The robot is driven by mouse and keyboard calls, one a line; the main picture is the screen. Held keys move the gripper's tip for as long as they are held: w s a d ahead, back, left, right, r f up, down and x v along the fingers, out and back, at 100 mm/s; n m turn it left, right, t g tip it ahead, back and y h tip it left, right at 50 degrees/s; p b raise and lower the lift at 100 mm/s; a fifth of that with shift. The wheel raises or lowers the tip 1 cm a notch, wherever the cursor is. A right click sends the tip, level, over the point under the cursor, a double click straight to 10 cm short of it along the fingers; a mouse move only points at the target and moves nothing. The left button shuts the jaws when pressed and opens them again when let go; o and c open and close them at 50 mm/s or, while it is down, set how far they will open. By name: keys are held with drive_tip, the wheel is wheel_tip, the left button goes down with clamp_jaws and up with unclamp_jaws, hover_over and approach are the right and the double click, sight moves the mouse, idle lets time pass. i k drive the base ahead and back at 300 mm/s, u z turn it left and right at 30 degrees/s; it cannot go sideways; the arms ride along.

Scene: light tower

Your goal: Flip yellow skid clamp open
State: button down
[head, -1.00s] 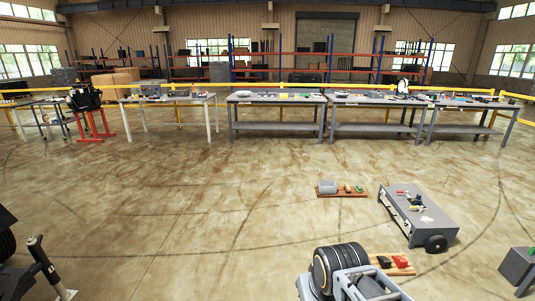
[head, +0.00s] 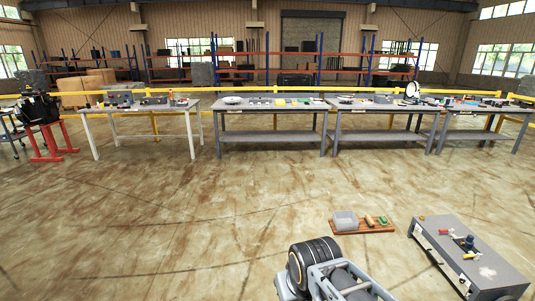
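No yellow skid clamp can be made out in the head view. My gripper cannot be made out either. A dark ribbed round part and grey links at the bottom centre look like my own arm, and they hide the floor behind them. Several small items lie on the far benches, some of them yellow, but they are too small to tell.
Grey workbenches (head: 270,136) and a white-legged table (head: 140,109) stand across the back, before a yellow rail (head: 205,92). An engine on a red stand (head: 45,147) is at left. A low grey cart (head: 462,240) and a wooden board (head: 345,231) are at right. Mid floor is clear.

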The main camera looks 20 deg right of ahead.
sight(468, 255)
drive_tip(key=z, duration=0.55)
drive_tip(key=i, duration=2.15)
drive_tip(key=z, duration=1.6)
drive_tip(key=i, duration=2.25)
drive_tip(key=z, duration=0.6)
drive_tip(key=i, duration=1)
drive_tip(key=z, duration=0.1)
